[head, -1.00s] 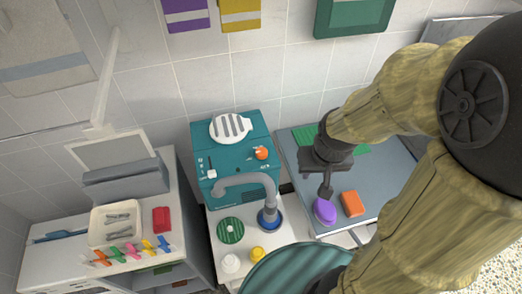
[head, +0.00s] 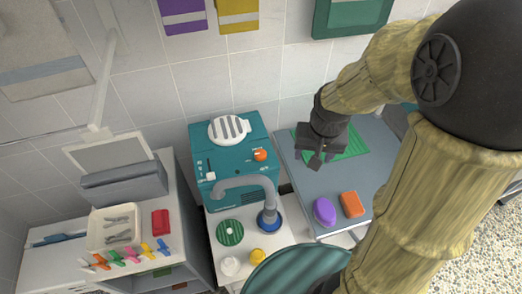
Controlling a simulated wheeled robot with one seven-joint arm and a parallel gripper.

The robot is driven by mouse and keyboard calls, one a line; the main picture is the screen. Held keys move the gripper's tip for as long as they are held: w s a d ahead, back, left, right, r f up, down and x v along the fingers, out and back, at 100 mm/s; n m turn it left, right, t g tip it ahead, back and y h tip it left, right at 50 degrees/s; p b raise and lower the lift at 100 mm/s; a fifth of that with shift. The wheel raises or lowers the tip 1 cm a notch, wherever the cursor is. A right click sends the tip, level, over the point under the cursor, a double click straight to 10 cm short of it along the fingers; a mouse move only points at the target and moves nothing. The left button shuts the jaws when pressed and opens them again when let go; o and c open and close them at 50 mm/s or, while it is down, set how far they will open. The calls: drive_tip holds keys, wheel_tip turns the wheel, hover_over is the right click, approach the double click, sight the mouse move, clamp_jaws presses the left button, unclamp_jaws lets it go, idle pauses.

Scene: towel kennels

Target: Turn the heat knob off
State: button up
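The heat knob looks to be the orange knob (head: 260,155) on the top right of the teal dryer box (head: 228,183). A small white marker sits beside it; its exact setting is too small to read. A white slider (head: 211,176) is at the left of the same face. My gripper (head: 312,164) is to the right of the knob, above the grey table's green mat, apart from the box. Its dark fingers point down and look empty; the gap between them is too small to judge.
A grey hose (head: 248,181) arches in front of the teal box. The grey table (head: 290,165) holds a purple oval item (head: 325,211) and an orange block (head: 351,204). A white tray (head: 98,230) and colored clips lie at left.

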drive_tip(key=w+a+m+g, duration=0.1)
drive_tip(key=w+a+m, duration=0.1)
drive_tip(key=w+a, duration=0.55)
drive_tip(key=m+g, duration=0.1)
drive_tip(key=m, duration=0.1)
hover_over(261, 153)
drive_tip(key=shift+w+r, duration=0.15)
drive_tip(key=shift+r, duration=0.15)
drive_tip(key=shift+f, duration=0.1)
wheel_tip(261, 153, down, 17)
drive_tip(key=shift+f+p, duration=0.1)
drive_tip(key=shift+p, duration=1.05)
drive_tip(key=c, duration=1)
